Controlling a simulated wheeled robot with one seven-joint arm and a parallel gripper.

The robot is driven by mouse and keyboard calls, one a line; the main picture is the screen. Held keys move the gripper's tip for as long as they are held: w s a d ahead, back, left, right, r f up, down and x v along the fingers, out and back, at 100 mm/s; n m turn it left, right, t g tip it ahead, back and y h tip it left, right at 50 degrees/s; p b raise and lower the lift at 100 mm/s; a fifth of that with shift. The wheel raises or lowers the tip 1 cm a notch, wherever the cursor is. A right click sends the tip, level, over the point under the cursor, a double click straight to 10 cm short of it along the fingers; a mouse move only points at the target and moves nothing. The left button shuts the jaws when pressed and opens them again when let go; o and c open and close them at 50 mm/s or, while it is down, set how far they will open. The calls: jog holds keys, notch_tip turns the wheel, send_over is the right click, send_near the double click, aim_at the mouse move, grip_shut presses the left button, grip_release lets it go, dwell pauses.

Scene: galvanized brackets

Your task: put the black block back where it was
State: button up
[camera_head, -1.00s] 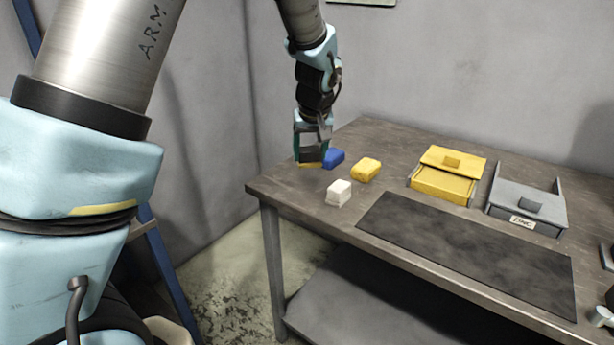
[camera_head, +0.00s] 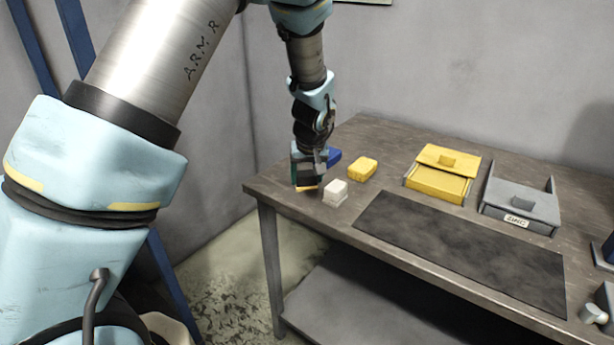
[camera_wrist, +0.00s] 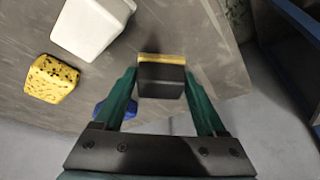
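The black block (camera_wrist: 161,82) has a yellow band along its far edge in the wrist view. It sits between the two green fingers of my gripper (camera_wrist: 162,78), which meet its sides. In the head view my gripper (camera_head: 306,182) points down near the table's left end, left of the white block (camera_head: 336,191). Only a yellow edge and a dark bit of the held block show below the fingers there. It is low over the table; I cannot tell whether it touches.
A blue block (camera_head: 334,157) is just behind my gripper, and a yellow block (camera_head: 362,169) lies to the right. A dark mat (camera_head: 460,250), a yellow bin (camera_head: 436,185) and a grey ZINC bin (camera_head: 520,205) are further right. The table's left edge is close.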

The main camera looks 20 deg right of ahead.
jog(key=o, duration=0.3)
jog(key=shift+o, duration=0.2)
jog(key=b+v, duration=0.2)
jog(key=v, duration=1)
jog(key=a+f+n+g+y, duration=0.1)
jog(key=a+f+n+g, duration=0.15)
jog(key=a, duration=2.35)
jog(key=s+a+f, duration=0.2)
jog(key=s+a, duration=0.3)
jog(key=a, duration=0.4)
jog(key=shift+s, duration=0.4)
jog(key=shift+a+f+m, duration=0.1)
jog(key=shift+a+m, duration=0.05)
jog(key=shift+m, duration=0.1)
